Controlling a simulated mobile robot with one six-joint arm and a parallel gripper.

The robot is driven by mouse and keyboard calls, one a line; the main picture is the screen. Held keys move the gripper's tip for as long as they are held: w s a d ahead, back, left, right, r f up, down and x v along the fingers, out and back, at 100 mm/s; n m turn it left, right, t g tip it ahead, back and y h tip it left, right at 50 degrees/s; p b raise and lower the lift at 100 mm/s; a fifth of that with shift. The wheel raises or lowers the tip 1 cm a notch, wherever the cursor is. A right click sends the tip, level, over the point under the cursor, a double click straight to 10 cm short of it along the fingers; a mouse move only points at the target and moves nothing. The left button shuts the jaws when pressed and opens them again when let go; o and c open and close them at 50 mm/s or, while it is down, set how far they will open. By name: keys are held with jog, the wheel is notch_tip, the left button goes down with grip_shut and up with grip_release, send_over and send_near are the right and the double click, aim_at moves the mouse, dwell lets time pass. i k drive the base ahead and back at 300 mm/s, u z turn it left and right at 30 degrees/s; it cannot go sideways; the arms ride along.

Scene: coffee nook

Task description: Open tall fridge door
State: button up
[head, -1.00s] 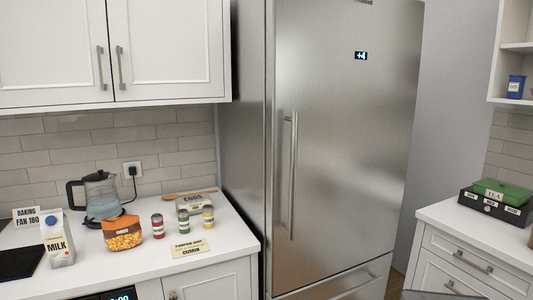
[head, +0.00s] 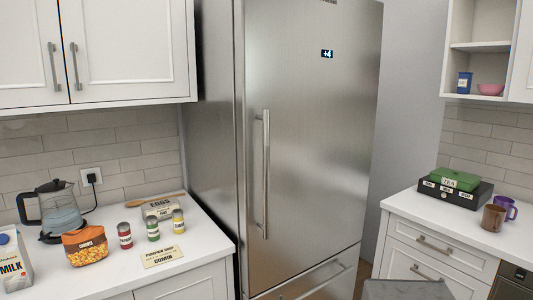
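The tall fridge door (head: 315,130) is brushed steel and looks shut. Its long vertical handle (head: 265,175) runs along the left side of the door. A small display (head: 327,54) near the top reads "+4". A lower drawer (head: 310,284) with a horizontal bar handle sits beneath the door. My gripper is not in view. A grey part at the bottom edge, right of centre, may be mine, but I cannot tell.
The right counter (head: 420,209) holds a tea box (head: 455,191) and two mugs (head: 493,217). Little floor shows.

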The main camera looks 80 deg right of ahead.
aim_at(308, 72)
jog(key=z, duration=1.2)
jog(key=i, duration=0.55)
jog(key=u, duration=0.1)
jog(key=k, duration=0.6)
jog(key=u, duration=0.05)
